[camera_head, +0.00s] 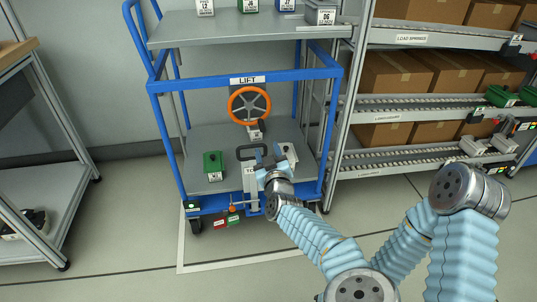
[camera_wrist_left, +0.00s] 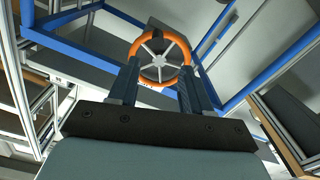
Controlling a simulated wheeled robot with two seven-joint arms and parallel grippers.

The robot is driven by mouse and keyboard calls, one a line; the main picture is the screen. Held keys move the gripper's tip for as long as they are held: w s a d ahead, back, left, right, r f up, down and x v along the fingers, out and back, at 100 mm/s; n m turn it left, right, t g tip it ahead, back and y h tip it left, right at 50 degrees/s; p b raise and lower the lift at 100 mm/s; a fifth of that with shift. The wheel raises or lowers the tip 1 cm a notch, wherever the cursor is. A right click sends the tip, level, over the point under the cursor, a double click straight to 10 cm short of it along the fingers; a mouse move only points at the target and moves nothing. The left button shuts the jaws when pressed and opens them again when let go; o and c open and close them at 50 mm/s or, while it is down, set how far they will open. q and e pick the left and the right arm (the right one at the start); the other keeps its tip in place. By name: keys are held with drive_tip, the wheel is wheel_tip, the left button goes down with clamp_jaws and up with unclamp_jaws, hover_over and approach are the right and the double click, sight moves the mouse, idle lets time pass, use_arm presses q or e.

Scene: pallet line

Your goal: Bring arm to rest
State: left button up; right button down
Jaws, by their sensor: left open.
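My left gripper (camera_head: 268,160) is at the lower deck of the blue cart, in front of a black handle (camera_head: 248,152). Its jaws are open, and I see nothing held between them. In the wrist view my left gripper (camera_wrist_left: 160,78) shows two dark fingers standing apart, with the orange handwheel (camera_wrist_left: 160,52) beyond them. In the head view the orange handwheel (camera_head: 249,104) is above and behind the gripper, under the LIFT label. Whether the gripper touches the handle or grey parts beside it, I cannot tell. My right gripper is not in view.
The blue cart frame (camera_head: 250,80) surrounds the gripper's area. A green box (camera_head: 213,165) sits on the lower deck (camera_head: 200,142). A roller rack with brown cartons (camera_head: 395,73) stands right, a grey shelf unit (camera_head: 55,120) left. The floor in front is clear.

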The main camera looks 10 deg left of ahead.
use_arm(q)
drive_tip(key=shift+s, duration=0.35)
